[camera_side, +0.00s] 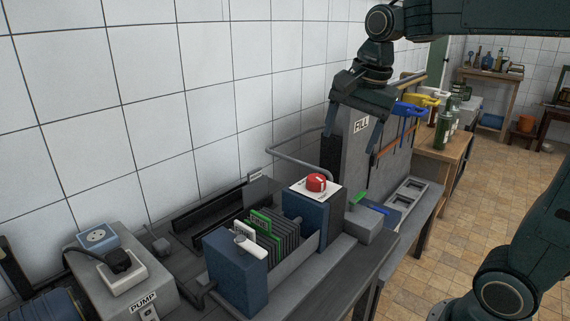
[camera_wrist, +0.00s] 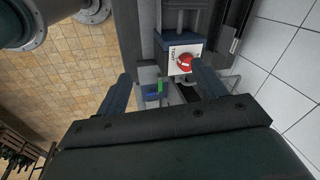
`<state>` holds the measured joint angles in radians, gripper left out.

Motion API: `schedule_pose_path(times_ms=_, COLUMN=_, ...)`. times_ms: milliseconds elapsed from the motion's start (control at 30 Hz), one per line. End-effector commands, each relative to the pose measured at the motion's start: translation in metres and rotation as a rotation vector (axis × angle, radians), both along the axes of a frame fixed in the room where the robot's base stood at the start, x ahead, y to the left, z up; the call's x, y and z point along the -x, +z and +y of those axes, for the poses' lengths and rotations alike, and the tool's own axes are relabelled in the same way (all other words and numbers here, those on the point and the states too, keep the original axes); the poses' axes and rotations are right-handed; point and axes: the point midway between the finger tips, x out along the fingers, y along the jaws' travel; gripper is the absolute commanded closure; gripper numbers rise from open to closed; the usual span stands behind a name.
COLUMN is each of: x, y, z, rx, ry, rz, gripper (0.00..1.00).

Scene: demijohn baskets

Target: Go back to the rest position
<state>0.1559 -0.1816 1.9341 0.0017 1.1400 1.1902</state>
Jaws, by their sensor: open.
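My gripper (camera_side: 350,148) hangs in the air above the bench in the side view, fingers pointing down and spread apart, with nothing between them. It is beside the grey column labelled FILL (camera_side: 358,165) and above and behind the red knob (camera_side: 316,183). The wrist view shows my gripper (camera_wrist: 162,90) with its two fingers wide apart. The red knob (camera_wrist: 185,62) sits on a white plate beyond the fingers in that view.
A filter press with green and white plates (camera_side: 265,225) stands on the bench. A box labelled PUMP (camera_side: 130,285) is at the front left. A small grey block with green and blue parts (camera_side: 370,218) is below the column. Bottles (camera_side: 443,128) stand on a wooden table behind.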

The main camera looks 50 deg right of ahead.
Motion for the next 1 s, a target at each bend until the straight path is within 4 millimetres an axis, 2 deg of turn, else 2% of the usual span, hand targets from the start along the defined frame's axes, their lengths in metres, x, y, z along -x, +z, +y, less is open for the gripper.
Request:
schedule_pose_path(times_ms=33, x=0.011, y=0.0, z=0.006, rx=0.02, ry=0.078, rz=-0.016, gripper=0.3)
schedule_pose_path(times_ms=267, x=0.053, y=-0.009, z=0.023, rx=0.126, ry=0.44, rz=-0.07, gripper=0.3)
schedule_pose_path(times_ms=600, x=0.112, y=-0.036, z=0.043, rx=0.315, ry=0.955, rz=-0.144, gripper=0.3)
schedule_pose_path(times_ms=800, x=0.134, y=-0.052, z=0.049, rx=0.412, ry=1.176, rz=-0.172, gripper=0.3)
schedule_pose_path(times_ms=1000, x=0.142, y=-0.06, z=0.051, rx=0.453, ry=1.264, rz=-0.182, gripper=0.3)
